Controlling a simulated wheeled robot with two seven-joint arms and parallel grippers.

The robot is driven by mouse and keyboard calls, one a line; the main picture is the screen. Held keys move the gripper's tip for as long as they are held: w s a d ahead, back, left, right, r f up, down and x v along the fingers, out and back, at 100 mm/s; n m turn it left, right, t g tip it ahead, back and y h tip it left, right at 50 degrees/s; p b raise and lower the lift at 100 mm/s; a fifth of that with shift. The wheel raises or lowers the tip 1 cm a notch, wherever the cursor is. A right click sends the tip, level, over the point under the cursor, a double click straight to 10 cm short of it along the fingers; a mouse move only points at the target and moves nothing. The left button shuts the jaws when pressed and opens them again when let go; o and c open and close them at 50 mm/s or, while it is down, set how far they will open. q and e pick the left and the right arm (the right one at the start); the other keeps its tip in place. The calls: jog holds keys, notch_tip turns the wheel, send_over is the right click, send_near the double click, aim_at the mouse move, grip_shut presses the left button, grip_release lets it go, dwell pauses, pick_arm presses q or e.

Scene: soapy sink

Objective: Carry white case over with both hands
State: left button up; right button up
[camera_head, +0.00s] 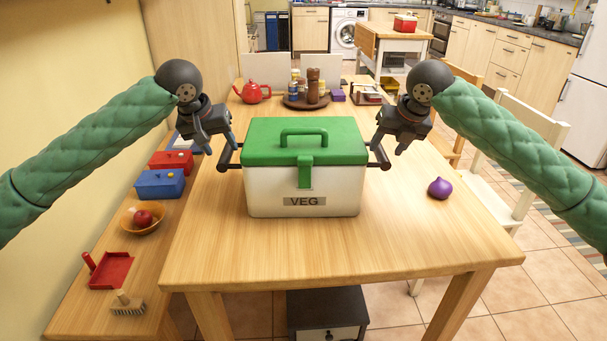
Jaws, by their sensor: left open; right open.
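The white case (260,190) has a green lid (340,142) with a handle, a green latch and a "VEG" label. It stands upright on the wooden table (330,252). A dark bar handle sticks out on each side of it. My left gripper (222,150) is open at the left bar handle (228,166). My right gripper (387,150) is open at the right bar handle (379,156). I cannot tell whether the fingers touch the handles.
A purple onion (440,188) lies right of the case. A red teapot (252,92) and a round tray (306,104) with bottles and a pepper mill stand behind it. A side bench on the left holds a blue box (160,184) and a bowl (143,220). The table front is clear.

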aim_at(229, 161)
pick_arm(q)
jog(key=shift+x, duration=3.5)
pick_arm(e)
jog(key=shift+x, duration=3.5)
